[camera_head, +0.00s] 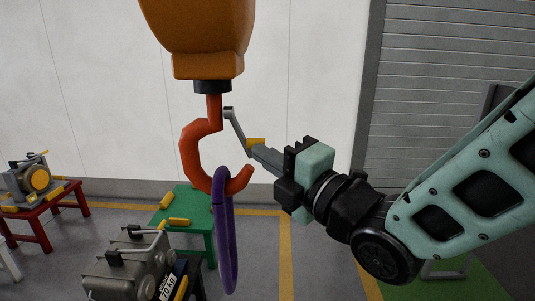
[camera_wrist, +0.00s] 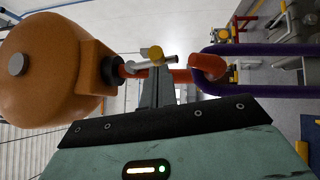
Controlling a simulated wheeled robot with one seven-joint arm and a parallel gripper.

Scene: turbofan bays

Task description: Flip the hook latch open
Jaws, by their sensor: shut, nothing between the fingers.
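A red-orange hook (camera_head: 190,150) hangs under an orange hoist block (camera_head: 200,30). A thin grey latch (camera_head: 236,130) runs from the hook's shank down and right across its mouth, its lower end just above the hook tip. A yellow piece (camera_head: 256,141) is at that lower end. A purple sling (camera_head: 226,240) hangs in the hook's bowl. My gripper (camera_head: 258,152) is shut and empty, its fingertips at the latch's lower end; I cannot tell whether they touch. In the wrist view, the latch (camera_wrist: 170,60) lies just beyond my fingers (camera_wrist: 157,92), with the hook tip (camera_wrist: 208,66) at right.
A green table (camera_head: 190,208) with yellow parts stands below the hook. Grey machinery (camera_head: 128,268) with a 70 kg label is at the lower left. A red stand (camera_head: 48,202) carries another machine at far left. The space around the hook is clear.

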